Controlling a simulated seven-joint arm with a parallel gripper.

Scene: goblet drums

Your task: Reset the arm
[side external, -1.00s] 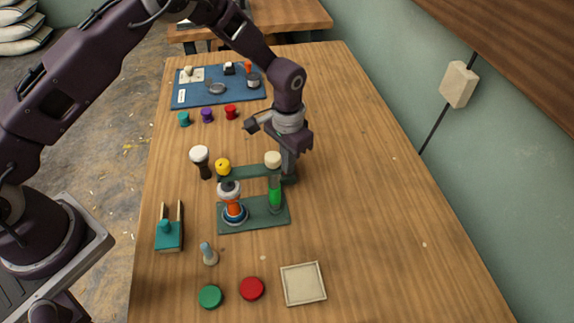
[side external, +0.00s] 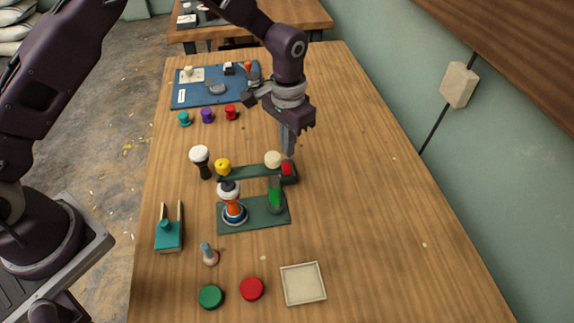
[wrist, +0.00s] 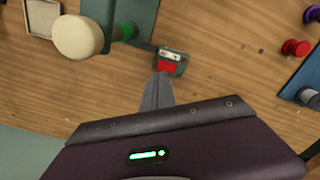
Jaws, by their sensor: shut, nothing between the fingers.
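My gripper (side external: 288,152) is shut and empty, pointing down above the right end of the dark green stand (side external: 250,172). Its closed fingers also show in the wrist view (wrist: 160,92), just beside a small red block (wrist: 166,66). That red block (side external: 286,168) sits at the stand's right end, below the fingertips. A cream knob (side external: 273,159) stands just left of it. In the side view a small gap seems to separate the fingertips from the red block.
An orange and white goblet drum (side external: 234,206) and a green cylinder (side external: 275,195) stand on a green base (side external: 250,221). A dark goblet drum (side external: 201,163) stands to the left. A blue mat (side external: 190,97) with parts lies at the back. The table's right side is clear.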

